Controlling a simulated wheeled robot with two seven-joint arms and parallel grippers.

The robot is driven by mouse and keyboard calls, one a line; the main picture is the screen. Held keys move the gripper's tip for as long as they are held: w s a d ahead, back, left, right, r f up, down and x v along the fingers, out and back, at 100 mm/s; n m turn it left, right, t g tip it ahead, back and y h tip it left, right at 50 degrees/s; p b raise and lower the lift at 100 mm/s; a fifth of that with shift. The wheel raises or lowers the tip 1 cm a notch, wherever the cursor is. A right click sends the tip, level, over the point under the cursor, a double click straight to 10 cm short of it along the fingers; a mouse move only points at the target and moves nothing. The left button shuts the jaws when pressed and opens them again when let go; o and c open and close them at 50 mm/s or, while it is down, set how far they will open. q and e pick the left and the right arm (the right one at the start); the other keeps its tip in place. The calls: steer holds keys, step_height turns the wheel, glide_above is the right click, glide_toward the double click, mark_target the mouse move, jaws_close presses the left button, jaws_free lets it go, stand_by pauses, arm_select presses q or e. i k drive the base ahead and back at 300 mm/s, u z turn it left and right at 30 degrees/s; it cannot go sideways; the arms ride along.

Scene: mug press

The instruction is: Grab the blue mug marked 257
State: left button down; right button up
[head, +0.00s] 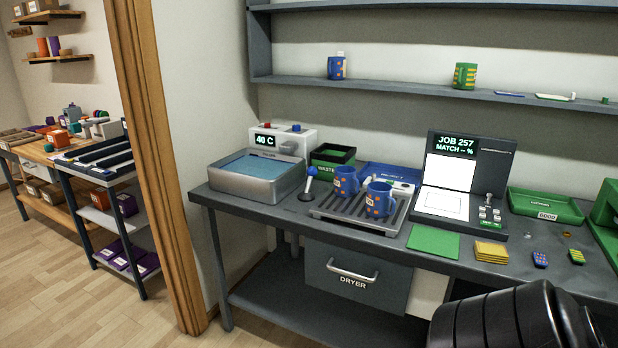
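Two blue mugs with orange spots stand upright on a dark slatted rack (325,207) on the bench. The rear-left blue mug (346,182) is slightly behind the front-right blue mug (378,200). Both have small pale labels, but the numbers are too small to read. A third blue mug (337,67) stands on the wall shelf, with a small pale object at its top. I cannot tell which mug is marked 257. Neither of my grippers is in view.
Right are a machine (460,180) reading "JOB 257", a green mat (433,242), yellow pads (491,252) and a green tray (545,205). A wooden post (150,150) stands left.

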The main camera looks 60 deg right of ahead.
mark_target(345, 183)
steer(key=z, duration=0.4)
steer(key=i, duration=1.85)
steer(key=z, duration=0.95)
